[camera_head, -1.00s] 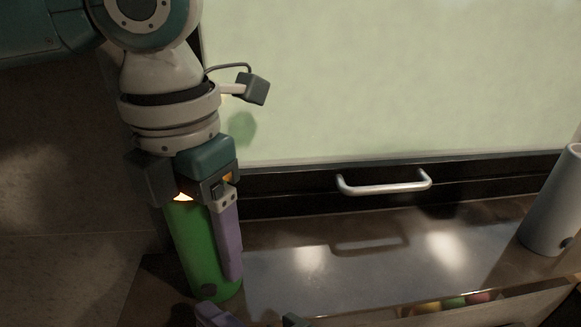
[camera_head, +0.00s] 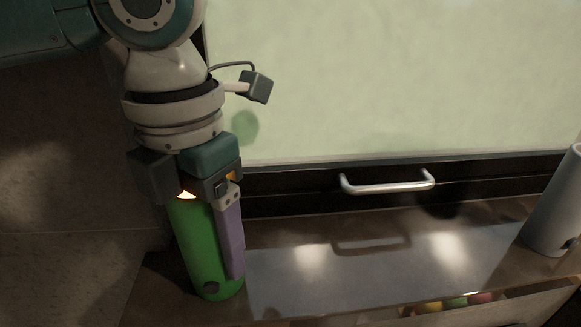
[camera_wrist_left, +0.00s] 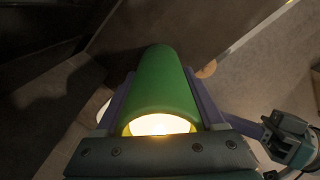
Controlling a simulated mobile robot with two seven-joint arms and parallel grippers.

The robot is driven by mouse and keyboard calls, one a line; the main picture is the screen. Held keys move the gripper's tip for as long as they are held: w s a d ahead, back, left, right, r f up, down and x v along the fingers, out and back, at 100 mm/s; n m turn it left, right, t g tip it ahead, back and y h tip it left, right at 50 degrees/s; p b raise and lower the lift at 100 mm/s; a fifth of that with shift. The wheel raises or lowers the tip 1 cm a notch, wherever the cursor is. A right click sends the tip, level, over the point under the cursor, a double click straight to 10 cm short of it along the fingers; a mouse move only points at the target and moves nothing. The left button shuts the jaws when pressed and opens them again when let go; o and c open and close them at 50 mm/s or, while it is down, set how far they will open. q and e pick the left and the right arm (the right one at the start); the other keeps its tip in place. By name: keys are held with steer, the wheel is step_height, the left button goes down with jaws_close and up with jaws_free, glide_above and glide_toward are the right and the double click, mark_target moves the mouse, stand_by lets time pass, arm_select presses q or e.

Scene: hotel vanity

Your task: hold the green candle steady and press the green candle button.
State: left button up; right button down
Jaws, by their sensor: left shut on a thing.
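The green candle (camera_head: 196,248) stands upright at the left end of the counter in the head view, with a glowing top. A small dark round button (camera_head: 211,287) shows low on its front side. My left gripper (camera_head: 222,262) comes down from above and is shut on the candle, one purple finger along its right side. In the left wrist view the candle (camera_wrist_left: 160,85) lies between both purple fingers, its lit end (camera_wrist_left: 159,124) nearest the camera.
A grey-white cylinder (camera_head: 557,205) with a dark button stands at the right of the counter (camera_head: 380,250). A metal handle (camera_head: 388,183) sits on the dark frame below the pale panel (camera_head: 400,80). An open drawer (camera_head: 540,297) with colourful items is at the lower right.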

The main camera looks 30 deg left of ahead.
arm_select(q)
steer(key=o, duration=1.6)
steer(key=shift+c, duration=0.2)
